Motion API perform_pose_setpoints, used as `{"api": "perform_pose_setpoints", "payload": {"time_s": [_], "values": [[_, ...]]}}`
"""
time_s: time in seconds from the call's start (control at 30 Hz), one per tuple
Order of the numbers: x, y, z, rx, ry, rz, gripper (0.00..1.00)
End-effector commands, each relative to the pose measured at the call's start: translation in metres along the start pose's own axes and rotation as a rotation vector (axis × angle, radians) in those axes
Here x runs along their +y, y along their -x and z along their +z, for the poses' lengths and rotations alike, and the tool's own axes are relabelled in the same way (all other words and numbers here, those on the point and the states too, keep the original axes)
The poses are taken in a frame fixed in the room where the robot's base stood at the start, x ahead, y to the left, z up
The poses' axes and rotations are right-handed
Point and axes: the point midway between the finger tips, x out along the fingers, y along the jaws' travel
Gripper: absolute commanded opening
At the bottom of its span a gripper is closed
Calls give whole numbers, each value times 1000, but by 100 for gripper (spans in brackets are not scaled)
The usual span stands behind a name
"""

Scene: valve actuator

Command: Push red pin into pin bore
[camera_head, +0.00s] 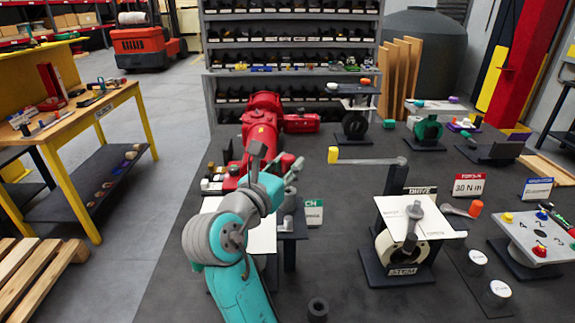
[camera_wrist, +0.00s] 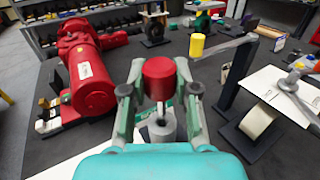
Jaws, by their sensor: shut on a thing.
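The red pin (camera_wrist: 159,78) shows in the wrist view as a red cylinder with its round end up. My gripper (camera_wrist: 160,88) is shut on it, with one finger on each side. A grey cylinder with a dark round hole (camera_wrist: 162,129) shows just below the pin in the wrist view. It may be the part with the pin bore, but I cannot tell for sure. Whether the pin touches it is not clear. In the head view my gripper (camera_head: 262,165) is over a small stand, and the pin cannot be made out.
A big red actuator (camera_head: 263,120) stands behind and to the left. A stand with a yellow-ended arm (camera_head: 334,155) and a valve labelled STEM (camera_head: 405,245) are to the right. A green-topped sign (camera_head: 313,213) stands close by.

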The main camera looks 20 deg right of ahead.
Motion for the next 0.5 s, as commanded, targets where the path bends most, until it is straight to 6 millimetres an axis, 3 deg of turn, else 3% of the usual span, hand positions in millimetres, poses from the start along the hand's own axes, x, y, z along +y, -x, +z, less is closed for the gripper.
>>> {"api": "perform_pose_setpoints", "payload": {"time_s": [0.5], "values": [[0, 0, -6, 0, 0, 0, 0]]}}
